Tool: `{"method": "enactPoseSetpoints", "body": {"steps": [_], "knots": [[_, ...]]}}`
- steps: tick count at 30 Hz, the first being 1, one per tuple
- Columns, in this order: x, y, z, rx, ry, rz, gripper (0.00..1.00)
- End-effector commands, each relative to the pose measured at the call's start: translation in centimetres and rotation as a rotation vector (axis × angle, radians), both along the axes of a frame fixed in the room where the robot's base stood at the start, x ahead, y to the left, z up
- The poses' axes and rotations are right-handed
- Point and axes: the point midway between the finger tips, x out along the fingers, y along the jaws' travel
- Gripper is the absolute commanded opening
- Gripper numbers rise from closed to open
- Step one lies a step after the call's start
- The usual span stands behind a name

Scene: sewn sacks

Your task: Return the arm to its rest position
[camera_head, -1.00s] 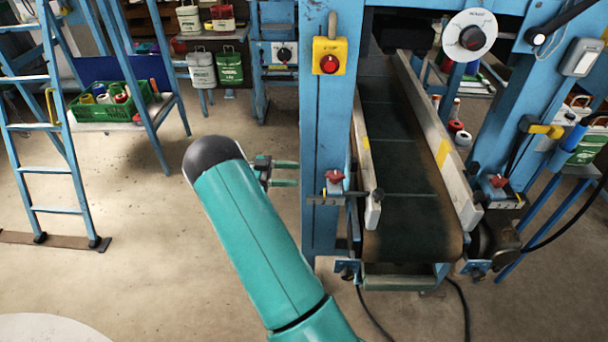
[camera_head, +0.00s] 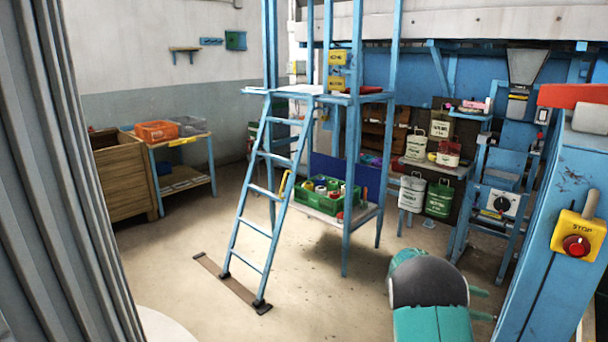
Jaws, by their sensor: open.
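My arm shows at the lower right of the head view, with its dark rounded joint and teal link. My gripper (camera_head: 480,303) is mostly hidden behind that joint. Its two teal fingertips stick out to the right, apart from each other, with nothing visible between them. The fingers appear over bare floor, left of the blue machine post.
A blue post with a yellow stop box (camera_head: 578,246) stands close on the right. A blue ladder (camera_head: 262,205) leads to a platform with a green crate (camera_head: 318,206) below. A grey curtain (camera_head: 75,180) fills the left edge. Floor between is clear.

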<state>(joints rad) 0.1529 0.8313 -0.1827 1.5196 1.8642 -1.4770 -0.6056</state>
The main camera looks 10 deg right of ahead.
Motion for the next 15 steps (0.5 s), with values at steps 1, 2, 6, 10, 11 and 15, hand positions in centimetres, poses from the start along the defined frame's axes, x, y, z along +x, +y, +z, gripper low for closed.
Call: {"method": "enactPoseSetpoints", "body": {"steps": [1,2,6,10,11,15], "knots": [[1.5,0.1,2.4,0.002,-0.058,0.105,0.55],[2.4,0.2,3.5,0.007,-0.087,0.17,0.55],[6.3,1.8,8.7,0.033,-0.206,0.472,0.55],[9.1,5.2,13.2,0.076,-0.282,0.75,0.55],[9.6,6.2,14.3,0.087,-0.295,0.813,0.55],[10.6,11.7,18.4,0.154,-0.323,1.104,0.55]]}}
